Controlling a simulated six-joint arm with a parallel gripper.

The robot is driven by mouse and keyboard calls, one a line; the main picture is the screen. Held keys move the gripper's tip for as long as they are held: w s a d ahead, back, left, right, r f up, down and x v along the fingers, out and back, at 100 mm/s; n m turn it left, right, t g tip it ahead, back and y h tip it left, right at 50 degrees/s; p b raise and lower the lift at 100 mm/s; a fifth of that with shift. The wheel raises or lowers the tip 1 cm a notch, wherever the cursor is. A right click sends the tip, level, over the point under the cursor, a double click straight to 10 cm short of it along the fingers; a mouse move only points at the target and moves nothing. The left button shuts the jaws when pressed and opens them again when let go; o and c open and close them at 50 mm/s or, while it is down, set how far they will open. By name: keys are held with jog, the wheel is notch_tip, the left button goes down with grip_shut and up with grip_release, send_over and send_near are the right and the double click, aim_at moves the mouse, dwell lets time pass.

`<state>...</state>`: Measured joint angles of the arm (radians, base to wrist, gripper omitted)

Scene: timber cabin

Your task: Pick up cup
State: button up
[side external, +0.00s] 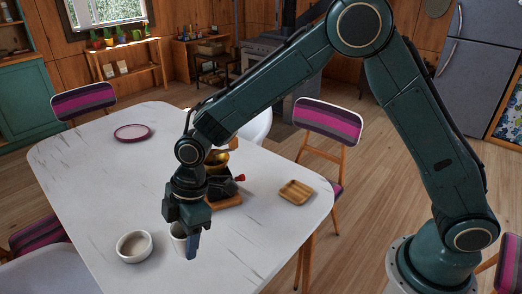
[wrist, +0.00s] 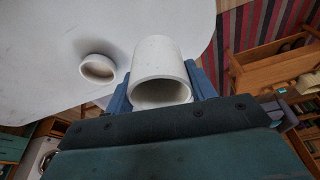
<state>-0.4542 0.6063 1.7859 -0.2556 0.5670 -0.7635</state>
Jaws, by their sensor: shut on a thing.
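A plain white cup (side external: 179,238) is near the front of the white table, between the fingers of my gripper (side external: 185,241). My gripper points down and is shut on the cup, with the near dark blue finger covering the cup's right side in the side view. In the wrist view, the cup (wrist: 158,62) sits between the two blue fingers of my gripper (wrist: 161,86), its open rim toward the camera. I cannot tell whether the cup's base touches the table.
A white bowl (side external: 134,246) stands just left of the cup on the table (side external: 85,190). A purple-rimmed plate (side external: 132,132) lies farther back. A brass pan (side external: 217,161) on a dark item stands behind my gripper. A small wooden tray (side external: 296,191) lies right. The table's left is clear.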

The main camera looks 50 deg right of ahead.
notch_tip(320, 180, up, 6)
jog(key=shift+r, duration=0.15)
dwell(0.7)
jog(key=shift+d+f+m, duration=0.25)
jog(key=shift+f+m, duration=0.15)
jog(key=shift+f, duration=0.1)
jog(key=s+d+f+m, duration=0.1)
jog(key=d+f+m, duration=0.3)
jog(key=s+d+f+m+t+h, duration=0.1)
jog(key=d+f+m, duration=0.3)
jog(key=f, duration=0.1)
jog(key=s+d+f+m+t+h, duration=0.1)
jog(key=d+f+m, duration=0.2)
jog(key=d+f, duration=0.1)
jog(key=shift+s+d+f+m, duration=0.35)
jog(key=shift+f+m, duration=0.05)
jog(key=shift+f, duration=0.05)
jog(key=s+d+f+m, duration=0.1)
jog(key=d, duration=0.1)
jog(key=s+d+f+m+h, duration=0.1)
jog(key=d+m, duration=0.1)
jog(key=s+d+f+m, duration=0.1)
jog(key=s+d, duration=0.1)
jog(key=d, duration=0.1)
jog(key=shift+s+f+m+t+h, duration=0.1)
jog(key=shift+f+m+t+h, duration=0.1)
jog(key=shift+m+t+h, duration=0.15)
jog(key=w, duration=1.4)
jog(key=shift+a, duration=0.1)
jog(key=shift+w, duration=0.1)
